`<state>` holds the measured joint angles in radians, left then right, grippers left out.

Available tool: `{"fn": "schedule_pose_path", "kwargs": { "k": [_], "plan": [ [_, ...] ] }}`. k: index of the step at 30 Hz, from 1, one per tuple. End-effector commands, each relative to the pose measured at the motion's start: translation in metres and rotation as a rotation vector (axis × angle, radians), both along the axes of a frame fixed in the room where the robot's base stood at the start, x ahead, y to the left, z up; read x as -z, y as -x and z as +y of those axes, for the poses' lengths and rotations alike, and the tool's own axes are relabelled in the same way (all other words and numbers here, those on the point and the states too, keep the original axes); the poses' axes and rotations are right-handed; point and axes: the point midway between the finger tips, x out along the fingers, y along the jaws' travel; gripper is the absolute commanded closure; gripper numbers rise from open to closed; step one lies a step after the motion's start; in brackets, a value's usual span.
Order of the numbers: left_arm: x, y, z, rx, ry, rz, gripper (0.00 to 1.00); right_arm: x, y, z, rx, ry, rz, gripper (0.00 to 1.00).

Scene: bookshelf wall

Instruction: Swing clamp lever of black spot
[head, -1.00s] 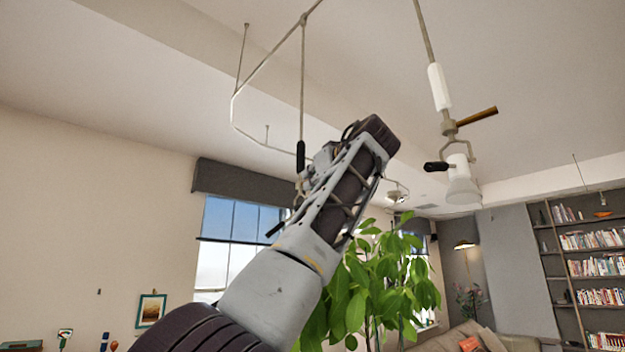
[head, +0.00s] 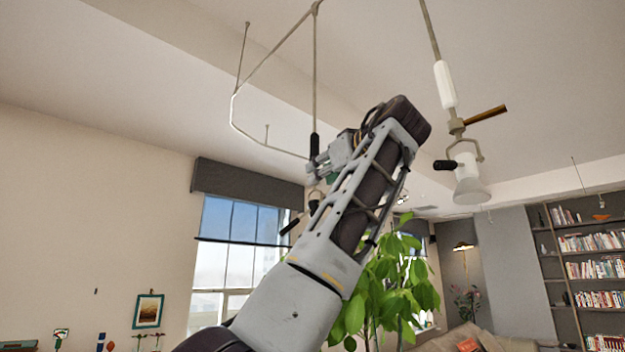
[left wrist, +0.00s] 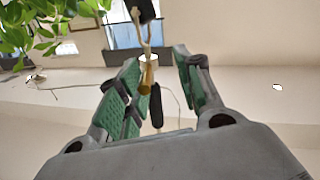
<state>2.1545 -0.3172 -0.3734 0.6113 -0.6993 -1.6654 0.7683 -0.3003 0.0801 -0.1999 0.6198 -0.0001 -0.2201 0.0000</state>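The black spot hangs on a thin rod; its black sleeve (head: 314,146) shows in the head view, with the parts below largely hidden by my left gripper (head: 320,170). In the left wrist view, which looks upside down, the black lamp body (left wrist: 144,10) is at the top edge, the yoke below it, then the brass-coloured clamp lever (left wrist: 148,76) and the black sleeve (left wrist: 156,108). My left gripper (left wrist: 160,82) is open, with green pads on either side of the lever. The lever appears between the fingers; I cannot tell whether it touches the left pad. My right gripper is not in view.
A white spot (head: 467,175) with a wooden lever (head: 486,115) hangs to the right of my left arm. A ceiling rail (head: 262,62) runs above. A leafy plant (head: 395,285) stands behind the arm. Bookshelves (head: 592,255) are at the far right.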

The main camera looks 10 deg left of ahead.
Motion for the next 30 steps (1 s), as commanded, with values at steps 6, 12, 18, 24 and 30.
{"fn": "schedule_pose_path", "kwargs": {
  "k": [6,12,18,24,30],
  "plan": [
    [0.004,0.003,-0.013,0.013,-0.003,0.009,0.67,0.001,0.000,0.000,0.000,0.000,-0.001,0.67],
    [0.003,0.003,-0.009,0.009,-0.002,0.006,0.67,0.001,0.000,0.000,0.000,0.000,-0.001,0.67],
    [0.002,0.008,-0.013,0.009,-0.003,0.004,0.67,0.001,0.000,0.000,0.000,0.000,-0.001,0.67],
    [0.002,0.015,-0.019,0.008,-0.002,0.004,0.67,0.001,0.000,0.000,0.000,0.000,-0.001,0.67],
    [0.001,0.020,-0.023,0.006,-0.002,0.002,0.67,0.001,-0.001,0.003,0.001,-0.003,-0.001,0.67]
  ]
}}
